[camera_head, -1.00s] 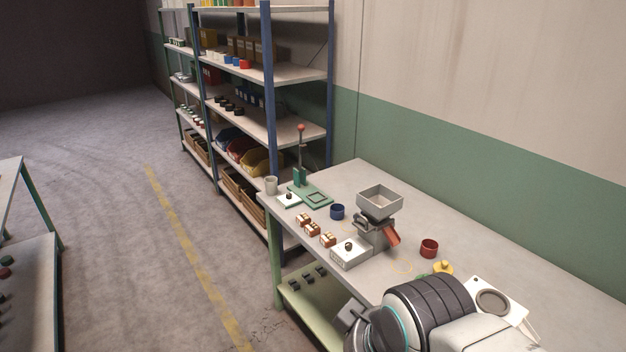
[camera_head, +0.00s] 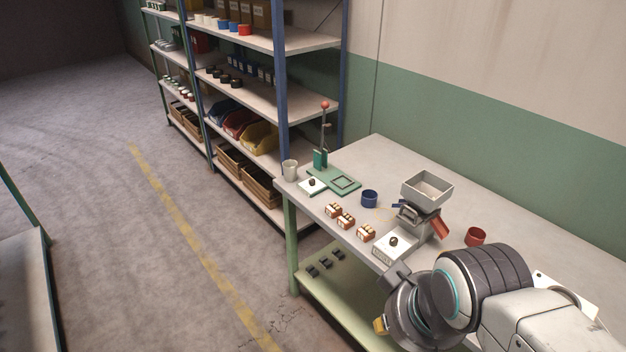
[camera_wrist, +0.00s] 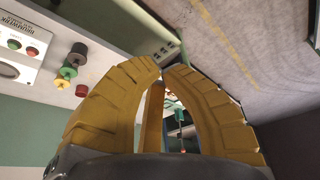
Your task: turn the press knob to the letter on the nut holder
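The green press (camera_head: 320,160), with a red-tipped lever, stands at the far left end of the workbench. Beside its base is a white plate with a small dark knob (camera_head: 312,183); its pointing direction and any letters are too small to read. Three small brown-and-white blocks (camera_head: 345,221) sit along the bench's front edge; I cannot tell whether one is the nut holder. My gripper (camera_head: 381,325) is low in front of the bench, apart from the press. In the wrist view its yellow fingers (camera_wrist: 164,68) nearly meet at the tips, with nothing seen held.
A grey hopper (camera_head: 428,188) with a red chute and a white box with a dark knob (camera_head: 393,242) stand mid-bench. A blue cup (camera_head: 369,198), a red cup (camera_head: 475,236) and a pale cup (camera_head: 290,170) are nearby. A stocked shelf (camera_head: 262,100) is behind.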

